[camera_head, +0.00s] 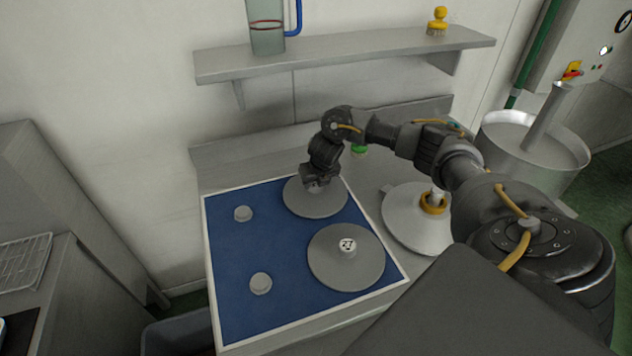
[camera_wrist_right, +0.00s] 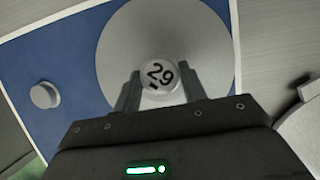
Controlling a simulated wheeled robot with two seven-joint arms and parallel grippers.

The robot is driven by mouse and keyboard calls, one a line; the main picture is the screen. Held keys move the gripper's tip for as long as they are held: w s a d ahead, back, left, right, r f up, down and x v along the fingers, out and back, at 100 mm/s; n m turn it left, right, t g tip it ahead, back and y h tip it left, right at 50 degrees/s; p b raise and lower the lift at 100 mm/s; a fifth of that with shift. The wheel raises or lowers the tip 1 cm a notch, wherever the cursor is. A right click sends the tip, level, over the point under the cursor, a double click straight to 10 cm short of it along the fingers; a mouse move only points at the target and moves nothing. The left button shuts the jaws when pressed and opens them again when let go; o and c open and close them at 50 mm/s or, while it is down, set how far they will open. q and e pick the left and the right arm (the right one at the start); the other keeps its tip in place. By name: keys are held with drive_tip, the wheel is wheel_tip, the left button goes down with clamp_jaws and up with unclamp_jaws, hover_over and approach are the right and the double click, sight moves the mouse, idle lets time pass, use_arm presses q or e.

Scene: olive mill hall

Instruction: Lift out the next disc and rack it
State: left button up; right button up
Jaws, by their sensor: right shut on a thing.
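A grey disc (camera_head: 330,206) lies at the back right of the blue rack board (camera_head: 225,262), or just over it; I cannot tell if it touches. My right gripper (camera_head: 316,184) is above its centre, shut on its knob. In the right wrist view the gripper (camera_wrist_right: 158,84) has a finger on each side of the white knob (camera_wrist_right: 159,75), marked with what reads like 29; the disc (camera_wrist_right: 200,35) spreads out beneath. A second disc (camera_head: 335,274) with a marked knob (camera_head: 347,246) sits at the board's front right. My left gripper is out of view.
Two bare round pegs (camera_head: 243,214) (camera_head: 260,283) stand on the board's left side. A metal cone-shaped bowl (camera_head: 405,222) with a yellow ring (camera_head: 433,204) stands to the right, partly behind my arm. A wall shelf (camera_head: 350,52) hangs above; a metal drum (camera_head: 505,132) is at far right.

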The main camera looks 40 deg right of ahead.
sight(318, 194)
drive_tip(key=shift+f+b, duration=0.3)
drive_tip(key=shift+f, duration=0.15)
drive_tip(key=o, duration=1.3)
drive_tip(key=shift+o, duration=0.2)
drive_tip(key=shift+r, duration=0.1)
drive_tip(key=v, duration=0.5)
drive_tip(key=shift+r, duration=0.2)
drive_tip(key=p+v, duration=0.2)
drive_tip(key=v, duration=0.3)
drive_tip(key=shift+s+a+r, duration=0.1)
drive_tip(key=shift+s, duration=0.05)
